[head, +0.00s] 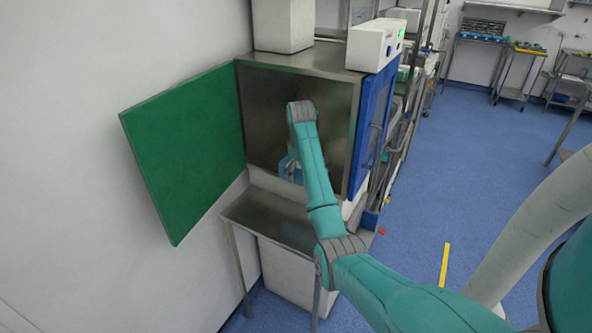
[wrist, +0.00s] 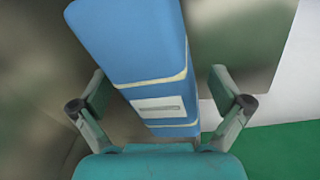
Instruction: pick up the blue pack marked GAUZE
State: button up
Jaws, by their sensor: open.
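A blue pack (wrist: 135,45) with cream bands and a pale label fills the middle of the wrist view. No marking can be read on the label, so I cannot tell if it says GAUZE. My gripper (wrist: 160,90) is open, with one finger on each side of the pack. The right finger looks apart from it; I cannot tell if the left one touches. In the head view my arm reaches into the open steel cabinet (head: 262,110). A light blue patch shows there beside the arm, but most of that spot is hidden by the arm.
The green cabinet door (head: 185,150) stands open on the left. A steel shelf (head: 265,215) juts out below the opening. A blue-framed door (head: 374,125) is on the cabinet's right side. Open blue floor (head: 470,180) lies to the right.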

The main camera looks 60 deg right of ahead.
jog(key=shift+w+f, duration=0.1)
jog(key=shift+f, duration=0.45)
jog(key=c, duration=1.7)
jog(key=shift+o, duration=0.2)
